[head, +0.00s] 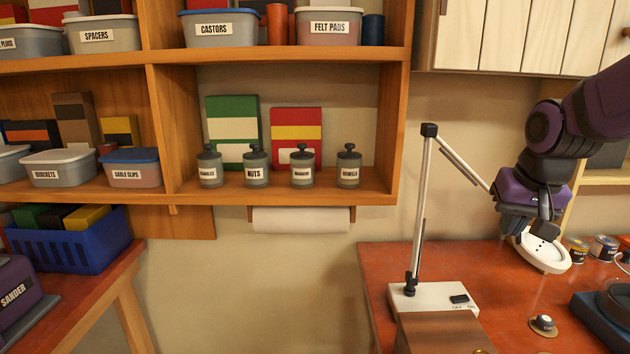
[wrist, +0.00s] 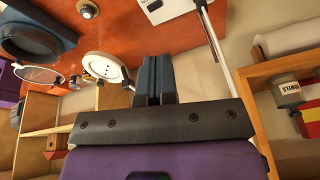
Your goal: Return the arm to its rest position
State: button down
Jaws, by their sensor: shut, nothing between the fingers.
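My purple arm reaches in from the right in the head view. My gripper (head: 512,226) is over the right worktop, close to the white lamp head (head: 543,252), partly in front of it. In the wrist view my gripper (wrist: 153,78) has its two dark fingers together with nothing between them. The lamp head (wrist: 105,68) shows just left of the fingers there, and the lamp pole (wrist: 214,48) to their right. I cannot tell whether the gripper touches the lamp head.
The lamp base (head: 437,298) with a switch stands on the red worktop (head: 385,262). A round knob (head: 543,324), small cans (head: 577,249) and a dark blue device (head: 600,320) are at the right. Wooden shelves (head: 290,199) with bins and jars fill the left. A wall cabinet (head: 520,40) hangs above.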

jog(key=s+a+r+n, duration=0.1)
jog(key=s+r, duration=0.1)
jog(key=s, duration=0.6)
jog(key=s+a+r+n+t, duration=0.1)
jog(key=s+r, duration=0.2)
jog(key=s, duration=0.6)
jog(key=shift+a+r+n+t, duration=0.15)
jog(key=shift+a+n+t, duration=0.15)
jog(key=shift+a+n, duration=0.1)
jog(key=w+d+f, duration=0.2)
jog(key=w+f, duration=0.4)
jog(key=w, duration=0.3)
jog(key=w+d+f+g, duration=0.1)
jog(key=w+d+f, duration=0.2)
jog(key=w+f, duration=0.4)
jog(key=w+d+f, duration=0.2)
jog(key=w+f, duration=0.4)
jog(key=w, duration=0.7)
jog(key=shift+w+d+f+g, duration=0.15)
jog(key=shift+d+g, duration=0.15)
jog(key=shift+g, duration=0.1)
